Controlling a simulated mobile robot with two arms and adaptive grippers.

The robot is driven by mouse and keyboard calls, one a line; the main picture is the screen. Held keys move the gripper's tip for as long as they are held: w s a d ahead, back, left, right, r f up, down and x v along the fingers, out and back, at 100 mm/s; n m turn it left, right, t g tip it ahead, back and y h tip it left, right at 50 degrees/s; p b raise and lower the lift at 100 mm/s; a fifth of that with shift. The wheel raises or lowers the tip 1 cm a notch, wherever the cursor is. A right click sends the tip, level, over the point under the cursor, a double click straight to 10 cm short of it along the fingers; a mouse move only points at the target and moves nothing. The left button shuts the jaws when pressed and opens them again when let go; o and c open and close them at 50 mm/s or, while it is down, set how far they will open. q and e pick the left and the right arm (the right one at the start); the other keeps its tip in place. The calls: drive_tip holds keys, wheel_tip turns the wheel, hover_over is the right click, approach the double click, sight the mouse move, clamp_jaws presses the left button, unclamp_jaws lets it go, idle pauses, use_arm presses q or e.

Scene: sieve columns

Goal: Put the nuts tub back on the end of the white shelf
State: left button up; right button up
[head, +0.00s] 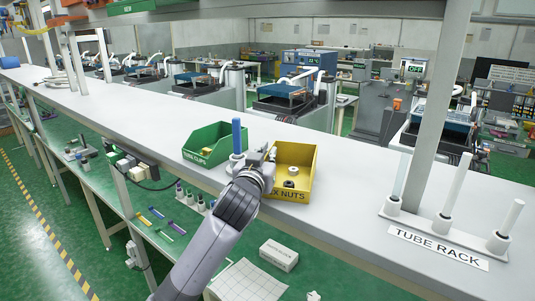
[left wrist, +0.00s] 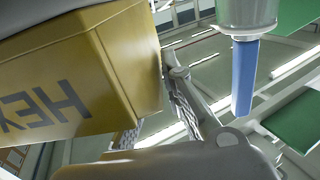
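My left gripper (head: 268,158) is at the tub's left side wall. In the left wrist view, the fingers (left wrist: 152,112) sit on either side of that wall, shut on it; the nuts tub (left wrist: 75,85) fills the left, its label upside down. I cannot tell whether its bottom touches the shelf. My right gripper is not in view.
A green tub labelled for tube clips (head: 207,143) stands just left of the blue post. A tube rack (head: 447,228) with white posts stands at the right by a grey upright (head: 436,110). The shelf between is clear.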

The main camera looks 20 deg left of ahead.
use_arm(q)
drive_tip(key=o, duration=0.3)
drive_tip(key=shift+r, duration=0.15)
drive_tip(key=s+b, duration=0.1)
drive_tip(key=s, duration=0.3)
drive_tip(key=s+b, duration=0.1)
drive_tip(key=s, duration=0.3)
drive_tip(key=s+b, duration=0.1)
drive_tip(key=s, duration=0.3)
drive_tip(key=shift+d+b, duration=0.25)
drive_tip(key=shift+b, duration=0.15)
